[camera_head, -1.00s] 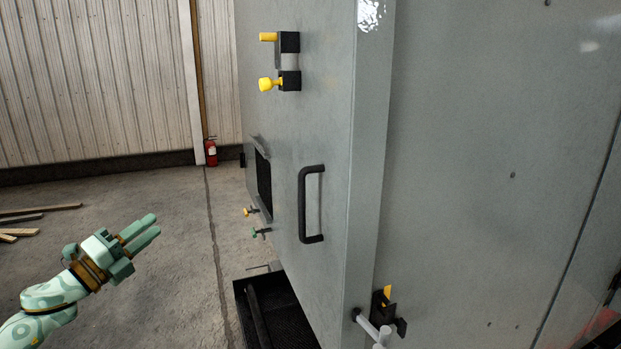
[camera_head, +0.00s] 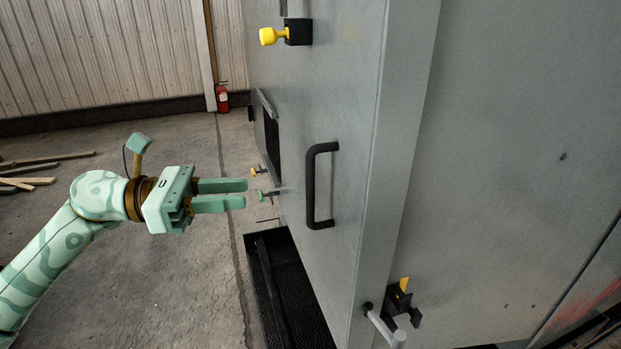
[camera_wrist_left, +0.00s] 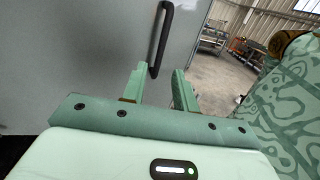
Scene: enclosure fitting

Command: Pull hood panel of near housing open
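The hood panel (camera_head: 345,150) of the near housing is a large grey face, and I see no gap at its right edge. A black D-shaped handle (camera_head: 311,190) stands upright on it; the handle also shows in the left wrist view (camera_wrist_left: 163,35). My left gripper (camera_head: 245,194) is open and empty, left of the handle and apart from it, its fingers pointing right toward it. In the left wrist view the two fingers (camera_wrist_left: 158,76) are apart, and the handle's lower end shows just beyond and between the tips. My right gripper is in neither view.
A yellow knob on a black block (camera_head: 284,35) sits above the handle. A latch with a yellow tab (camera_head: 402,296) and a pale rod is at the lower right corner. A black mesh tray (camera_head: 262,290) lies below. Open concrete floor is at the left.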

